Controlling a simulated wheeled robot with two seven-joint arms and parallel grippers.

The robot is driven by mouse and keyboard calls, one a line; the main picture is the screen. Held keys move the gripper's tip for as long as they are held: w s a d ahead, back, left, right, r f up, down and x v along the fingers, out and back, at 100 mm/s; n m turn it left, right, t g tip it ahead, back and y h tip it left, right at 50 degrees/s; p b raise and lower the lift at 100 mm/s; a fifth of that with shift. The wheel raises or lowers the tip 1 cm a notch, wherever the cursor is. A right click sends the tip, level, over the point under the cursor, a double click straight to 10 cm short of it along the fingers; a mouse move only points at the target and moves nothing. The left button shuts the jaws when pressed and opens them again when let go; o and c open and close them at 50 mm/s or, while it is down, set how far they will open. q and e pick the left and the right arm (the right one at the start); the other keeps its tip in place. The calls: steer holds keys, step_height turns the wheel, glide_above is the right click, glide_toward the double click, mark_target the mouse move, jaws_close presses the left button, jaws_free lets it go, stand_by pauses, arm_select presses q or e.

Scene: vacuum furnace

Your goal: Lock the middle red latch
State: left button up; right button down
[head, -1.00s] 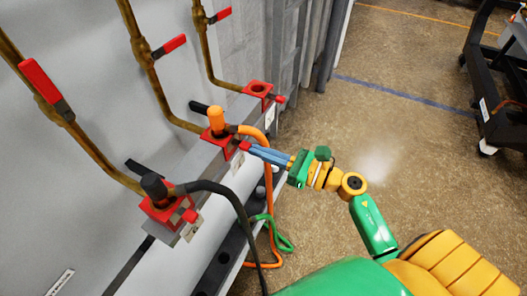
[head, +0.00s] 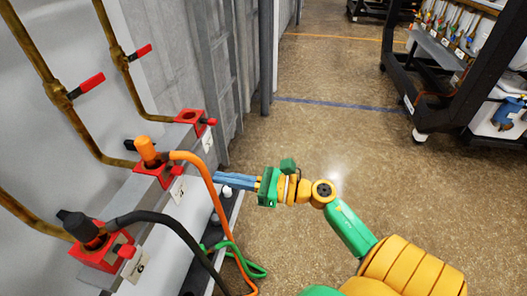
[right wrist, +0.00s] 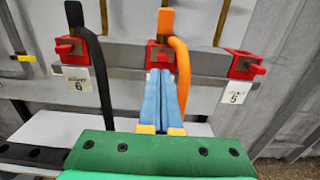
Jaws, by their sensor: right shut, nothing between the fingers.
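The middle red latch (head: 158,174) is a small red block on the grey rail, with an orange plug (head: 148,151) standing in it and an orange hose (head: 190,157) bending off. It also shows in the right wrist view (right wrist: 153,54), straight ahead of the fingers. My right gripper (head: 216,178) has long blue fingers, pressed together and empty. In the head view the tips are to the right of the latch, with a small gap. In the right wrist view the fingertips (right wrist: 160,74) overlap the block's lower edge. My left gripper is not in view.
A red block with a black plug (head: 97,250) is nearer, and an empty red socket (head: 192,121) is farther along the rail. Black and green hoses (head: 247,268) hang below. Brass pipes with red handles (head: 88,86) run up the wall. Floor on the right is open; a dark rack (head: 433,80) stands beyond.

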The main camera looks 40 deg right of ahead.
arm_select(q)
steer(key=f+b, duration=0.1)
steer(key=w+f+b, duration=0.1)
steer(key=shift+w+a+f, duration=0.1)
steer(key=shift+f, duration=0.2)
arm_select(e)
steer(key=v, duration=0.5)
steer(key=shift+s+d+f, duration=0.1)
steer(key=shift+d+f, duration=0.1)
steer(key=shift+d, duration=0.25)
